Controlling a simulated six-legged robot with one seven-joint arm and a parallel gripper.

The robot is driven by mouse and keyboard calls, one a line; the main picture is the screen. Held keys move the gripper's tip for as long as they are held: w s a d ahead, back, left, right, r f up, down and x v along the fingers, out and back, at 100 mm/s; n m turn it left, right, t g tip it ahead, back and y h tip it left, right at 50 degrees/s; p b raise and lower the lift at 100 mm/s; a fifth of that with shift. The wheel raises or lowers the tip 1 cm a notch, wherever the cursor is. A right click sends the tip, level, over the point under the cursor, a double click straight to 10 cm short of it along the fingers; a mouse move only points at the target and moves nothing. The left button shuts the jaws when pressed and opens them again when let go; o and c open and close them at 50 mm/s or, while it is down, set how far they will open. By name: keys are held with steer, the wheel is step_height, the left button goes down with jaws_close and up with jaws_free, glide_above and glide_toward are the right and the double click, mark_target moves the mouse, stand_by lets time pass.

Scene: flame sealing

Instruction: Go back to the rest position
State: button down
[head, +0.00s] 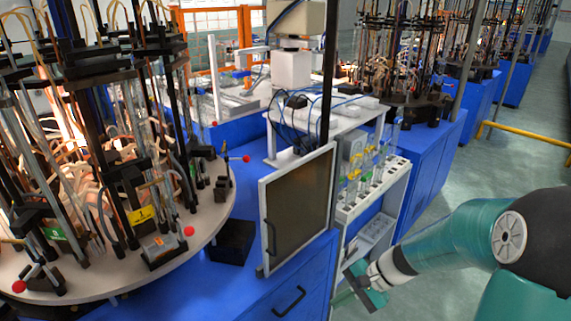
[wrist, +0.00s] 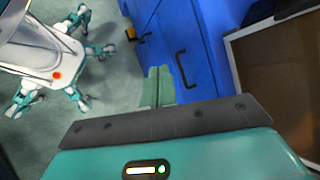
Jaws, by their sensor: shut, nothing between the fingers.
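My gripper (head: 362,287) is at the lower middle right of the head view, at the end of my teal arm, in front of the white rack cabinet (head: 400,190). In the wrist view its two green fingers (wrist: 158,84) lie together with nothing between them. They point toward the blue cabinet front (wrist: 185,35) and the floor beside it. I cannot tell from these frames whether the fingertips touch anything.
A round table (head: 217,225) with glass tubes and red-knobbed valves stands at left. A dark framed panel (head: 300,210) stands on the blue cabinet (head: 260,285); the panel shows close by in the wrist view (wrist: 275,65). Open floor (head: 490,160) lies at right, with a yellow rail (head: 520,133).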

steer(key=s+d+r+n+t+h, duration=0.1)
steer(key=s+r+n+t+h, duration=0.1)
steer(key=s+r+n+h, duration=0.2)
steer(key=s+d+r+n+t+h, duration=0.1)
steer(key=s+r+n+t+h, duration=0.2)
steer(key=s+r, duration=0.7)
step_height(320, 180, up, 6)
steer(key=shift+s+r+n+h, duration=0.25)
steer(key=shift+n+h, duration=0.45)
steer(key=shift+n, duration=0.3)
steer(key=shift+a, duration=0.1)
